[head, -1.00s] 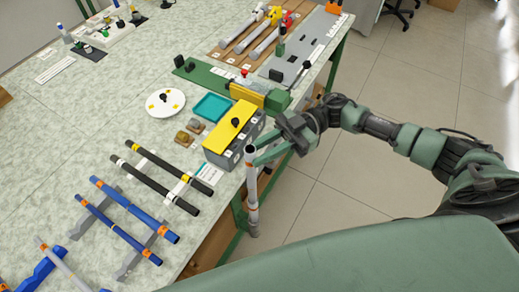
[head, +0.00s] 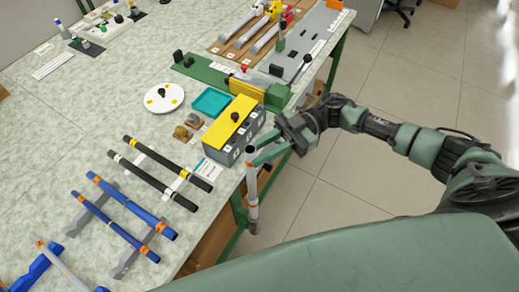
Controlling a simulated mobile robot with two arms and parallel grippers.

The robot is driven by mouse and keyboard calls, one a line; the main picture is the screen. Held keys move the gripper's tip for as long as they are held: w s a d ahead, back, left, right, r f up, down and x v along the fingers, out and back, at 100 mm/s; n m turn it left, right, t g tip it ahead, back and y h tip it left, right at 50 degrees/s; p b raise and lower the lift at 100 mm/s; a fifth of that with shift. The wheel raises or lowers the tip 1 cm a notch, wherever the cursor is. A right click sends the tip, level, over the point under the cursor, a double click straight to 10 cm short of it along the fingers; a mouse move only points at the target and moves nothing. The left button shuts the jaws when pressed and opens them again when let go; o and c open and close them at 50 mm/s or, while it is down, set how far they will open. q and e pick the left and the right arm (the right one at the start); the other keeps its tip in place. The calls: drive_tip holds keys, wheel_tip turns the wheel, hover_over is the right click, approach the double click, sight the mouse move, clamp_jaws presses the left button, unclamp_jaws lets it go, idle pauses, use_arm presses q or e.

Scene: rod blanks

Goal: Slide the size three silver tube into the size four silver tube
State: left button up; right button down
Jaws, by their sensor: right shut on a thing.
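My right gripper (head: 254,163) is shut on a silver tube with orange bands (head: 252,208). The tube hangs nearly upright just off the table's edge, in front of the grey box with the yellow top. A second silver tube with an orange band (head: 63,266) lies on a blue stand (head: 38,274) at the lower left, cut off by the picture's bottom edge. I cannot read a size on either tube. My left gripper is not in view.
Two blue tubes (head: 131,205) and two black tubes (head: 160,164) lie on stands along the near edge of the table. The yellow-topped box (head: 232,123), a teal tray (head: 211,102) and a white disc (head: 163,98) stand behind. The table's left middle is clear.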

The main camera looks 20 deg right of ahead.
wheel_tip(320, 180, down, 8)
drive_tip(key=b, duration=0.5)
drive_tip(key=shift+r+b, duration=0.2)
drive_tip(key=shift+b, duration=0.15)
idle(1.8)
drive_tip(key=c, duration=1.1)
unclamp_jaws()
drive_tip(key=shift+d, duration=0.1)
drive_tip(key=b+v, duration=0.2)
drive_tip(key=v, duration=0.5)
drive_tip(key=shift+w+d+b, duration=0.1)
drive_tip(key=shift+d+b, duration=0.25)
